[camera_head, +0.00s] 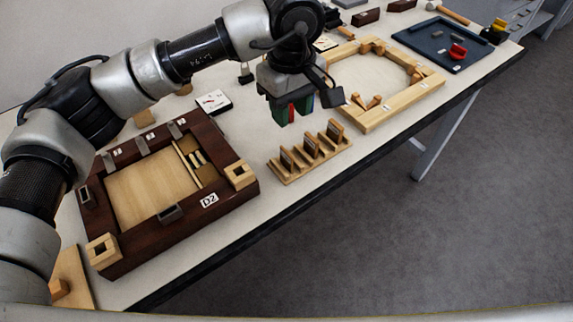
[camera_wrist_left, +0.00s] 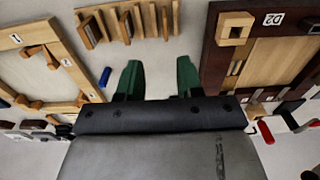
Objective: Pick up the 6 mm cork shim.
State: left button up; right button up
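A small wooden rack (camera_head: 308,158) holds three upright brown shim-like pieces in a row, the middle one (camera_head: 311,145) among them. I cannot read their thicknesses, so I cannot tell which is the 6 mm cork shim. The rack also shows at the top of the left wrist view (camera_wrist_left: 125,24). My left gripper (camera_head: 292,108) hangs above the table, just behind the rack in the head view. In the left wrist view its two green fingers (camera_wrist_left: 158,82) are spread apart with nothing between them. My right gripper is in neither view.
A dark wooden frame marked D2 (camera_head: 222,190) lies left of the rack. A pale wooden frame (camera_head: 405,108) lies to its right, with a dark tray (camera_head: 432,38) beyond. A small blue item (camera_wrist_left: 105,77) lies near the left finger in the wrist view. The table's front edge is close.

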pick_arm(q)
send_over(286, 152)
notch_tip(286, 152, down, 6)
notch_tip(286, 152, down, 4)
jog(key=shift+f+p, duration=0.1)
jog(key=shift+p, duration=0.9)
jog(key=shift+f, duration=0.6)
grip_shut()
